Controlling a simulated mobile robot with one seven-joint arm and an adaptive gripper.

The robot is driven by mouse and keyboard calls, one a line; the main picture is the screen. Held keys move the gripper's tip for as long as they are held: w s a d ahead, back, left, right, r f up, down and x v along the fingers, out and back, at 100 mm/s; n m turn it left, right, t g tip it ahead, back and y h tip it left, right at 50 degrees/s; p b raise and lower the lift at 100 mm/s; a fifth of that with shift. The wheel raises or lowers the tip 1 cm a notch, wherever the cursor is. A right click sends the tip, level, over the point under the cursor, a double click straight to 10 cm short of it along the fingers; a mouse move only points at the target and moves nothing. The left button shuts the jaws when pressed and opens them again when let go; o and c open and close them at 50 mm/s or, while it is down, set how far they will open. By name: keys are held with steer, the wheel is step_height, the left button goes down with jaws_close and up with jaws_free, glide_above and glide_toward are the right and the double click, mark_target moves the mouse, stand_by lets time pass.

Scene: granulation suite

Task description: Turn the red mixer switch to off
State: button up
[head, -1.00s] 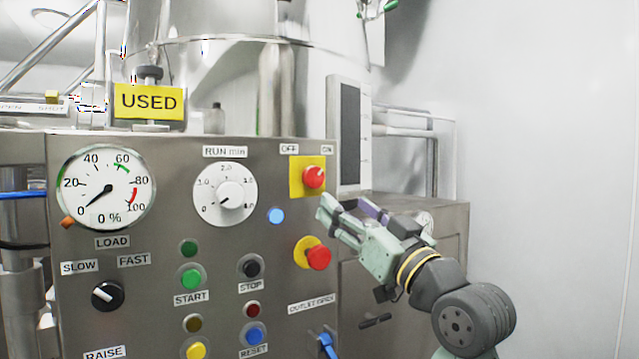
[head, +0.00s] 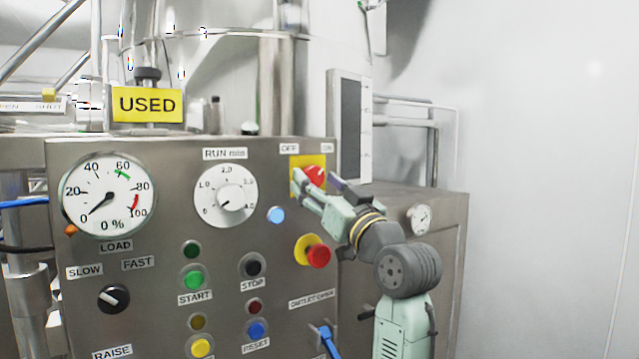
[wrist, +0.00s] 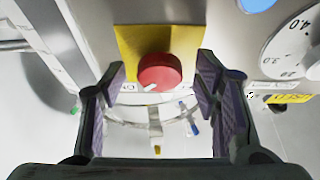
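The red mixer switch (head: 315,173) sits on a yellow square plate (head: 306,161) at the panel's upper right, under the OFF label (head: 289,148) and the ON label (head: 327,147). In the wrist view, the red knob (wrist: 159,73) is between my fingertips, and its white mark points toward the ON label (wrist: 127,87). My gripper (head: 317,184) is open, one finger on each side of the knob, with a visible gap on both sides. In the head view, the fingers hide the knob's lower part.
A red mushroom button on a yellow ring (head: 318,256) is just below my gripper. A blue light (head: 275,214) and the RUN min dial (head: 225,196) are to the left. A narrow upright screen (head: 350,130) stands behind right. The right side, toward the wall, is open.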

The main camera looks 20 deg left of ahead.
steer(key=c, duration=1.1)
